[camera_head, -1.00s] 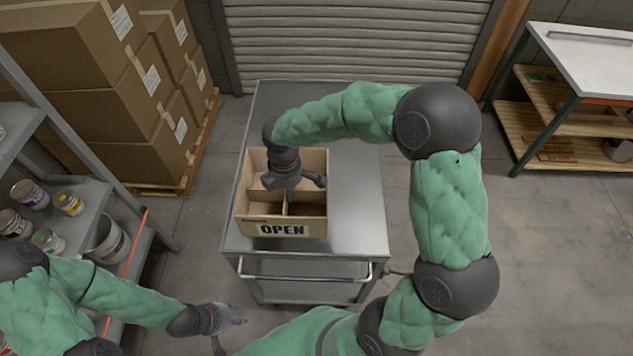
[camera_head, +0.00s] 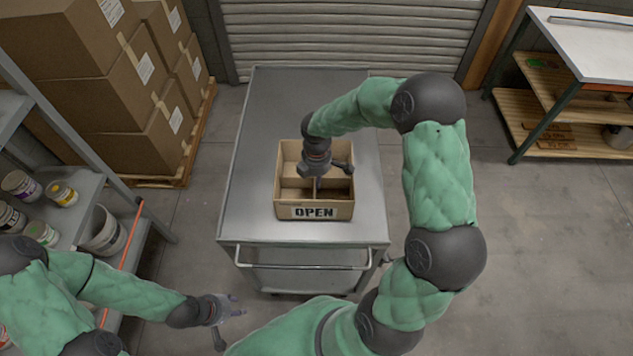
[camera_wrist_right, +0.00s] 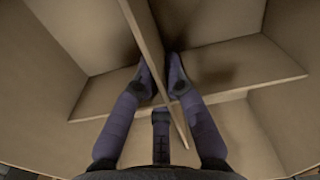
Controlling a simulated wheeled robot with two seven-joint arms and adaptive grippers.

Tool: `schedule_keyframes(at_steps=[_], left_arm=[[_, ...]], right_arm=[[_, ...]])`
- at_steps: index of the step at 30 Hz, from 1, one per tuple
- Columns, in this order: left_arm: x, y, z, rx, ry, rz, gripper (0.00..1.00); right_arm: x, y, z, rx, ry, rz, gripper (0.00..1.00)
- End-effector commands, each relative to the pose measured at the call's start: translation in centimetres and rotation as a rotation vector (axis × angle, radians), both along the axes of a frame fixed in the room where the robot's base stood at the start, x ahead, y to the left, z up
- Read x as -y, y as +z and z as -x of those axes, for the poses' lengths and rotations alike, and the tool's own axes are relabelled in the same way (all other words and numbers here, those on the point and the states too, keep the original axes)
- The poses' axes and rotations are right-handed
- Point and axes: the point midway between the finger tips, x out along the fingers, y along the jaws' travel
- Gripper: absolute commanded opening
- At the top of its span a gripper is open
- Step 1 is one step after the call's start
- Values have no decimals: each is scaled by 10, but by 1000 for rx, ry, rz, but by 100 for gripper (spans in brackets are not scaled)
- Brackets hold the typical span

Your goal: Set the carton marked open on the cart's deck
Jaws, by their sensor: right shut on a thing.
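The carton marked OPEN (camera_head: 314,212) is a tan divided box, upright over the middle of the grey cart's deck (camera_head: 255,150). Whether its base touches the deck or hangs just above it I cannot tell. My right gripper (camera_head: 318,175) reaches down into it from above. In the right wrist view the right gripper (camera_wrist_right: 160,85) has its fingers on both sides of a divider (camera_wrist_right: 150,45), shut on it. The carton's compartments look empty where visible; the arm hides part of them. My left gripper (camera_head: 228,315) is empty, low at the front left, its fingers apart.
The cart's push handle (camera_head: 300,264) faces me. A shelf with paint cans (camera_head: 62,193) stands at left, with stacked brown boxes (camera_head: 150,90) behind it. A workbench (camera_head: 580,45) stands at far right. Floor right of the cart is clear.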

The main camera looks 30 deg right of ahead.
Motion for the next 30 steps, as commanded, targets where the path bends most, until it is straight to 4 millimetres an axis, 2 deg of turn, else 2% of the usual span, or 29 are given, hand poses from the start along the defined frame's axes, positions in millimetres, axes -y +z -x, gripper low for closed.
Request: schedule_keyframes(at_steps=[1, 3, 13, 14, 15, 16, 26, 30], left_arm=[[0, -4, 0, 0, 0, 0, 40], [0, -4, 0, 0, 0, 0, 40], [0, -5, 0, 0, 0, 0, 40], [0, -5, 0, 0, 0, 0, 40], [0, -4, 0, 0, 0, 0, 40], [0, -4, 0, 0, 0, 0, 40], [0, -4, 0, 0, 0, 0, 40], [0, -1, 0, 0, 0, 0, 40]], right_arm=[[0, -8, 0, 0, -1, 0, 0], [0, -11, -1, 2, -2, 0, 0], [0, -12, -1, 3, -2, 1, 0], [0, -12, -1, 2, -2, 1, 19], [0, -12, -1, 2, -2, 1, 30], [0, -12, -1, 2, -2, 1, 37], [0, -11, -1, 2, -2, 0, 37], [0, -1, -1, 5, -1, 0, 37]])
